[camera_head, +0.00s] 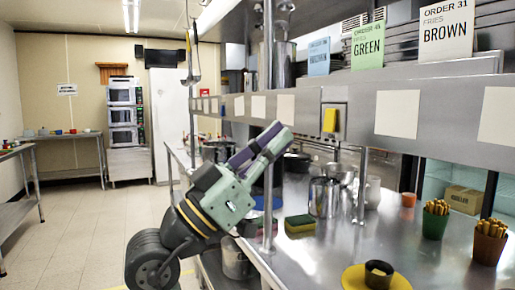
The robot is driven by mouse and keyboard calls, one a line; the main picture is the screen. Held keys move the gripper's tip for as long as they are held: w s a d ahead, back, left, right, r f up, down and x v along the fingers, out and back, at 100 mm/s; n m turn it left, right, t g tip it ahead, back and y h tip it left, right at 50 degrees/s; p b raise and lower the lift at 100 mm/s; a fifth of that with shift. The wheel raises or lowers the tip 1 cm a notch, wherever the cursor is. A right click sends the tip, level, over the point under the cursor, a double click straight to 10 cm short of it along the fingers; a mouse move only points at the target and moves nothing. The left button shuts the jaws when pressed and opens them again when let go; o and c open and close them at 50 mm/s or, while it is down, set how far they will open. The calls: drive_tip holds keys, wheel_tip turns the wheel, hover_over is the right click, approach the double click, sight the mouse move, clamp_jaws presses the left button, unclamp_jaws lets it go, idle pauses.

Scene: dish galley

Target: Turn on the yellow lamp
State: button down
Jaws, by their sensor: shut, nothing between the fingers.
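A small yellow rectangular piece (330,120) is set in a metal panel (341,94) on the front of the overhead shelf. It looks like a lamp or switch, but I cannot tell which, nor whether it is lit. The fingers are shut and empty. In the picture the fingertips are left of the yellow piece and slightly lower, with a visible gap. The depth between them is unclear.
The steel counter (315,262) holds a metal pot (324,198), a green-and-yellow sponge (299,224), a yellow plate (397,283) and fries cups (435,226). A shelf post (361,185) stands right of my gripper. Order cards (446,34) stand above. The left floor is open.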

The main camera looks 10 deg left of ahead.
sight(332, 114)
drive_tip(key=w+d, duration=0.1)
drive_tip(key=w+d+r+p, duration=0.1)
drive_tip(key=d, duration=0.1)
drive_tip(key=w+d+p, duration=0.1)
drive_tip(key=d, duration=0.1)
drive_tip(key=shift+w+d+r, duration=0.1)
drive_tip(key=shift+w+r, duration=0.15)
drive_tip(key=shift+w, duration=0.1)
drive_tip(key=shift+f, duration=0.15)
drive_tip(key=b, duration=0.1)
drive_tip(key=f+b, duration=0.1)
drive_tip(key=b, duration=0.1)
drive_tip(key=shift+w+d+t+h, duration=0.2)
drive_tip(key=shift+d+t+h, duration=0.1)
drive_tip(key=shift+d, duration=0.1)
drive_tip(key=shift+w+r+p, duration=0.1)
drive_tip(key=shift+r+p, duration=0.2)
drive_tip(key=shift+r, duration=0.1)
drive_tip(key=shift+a, duration=0.1)
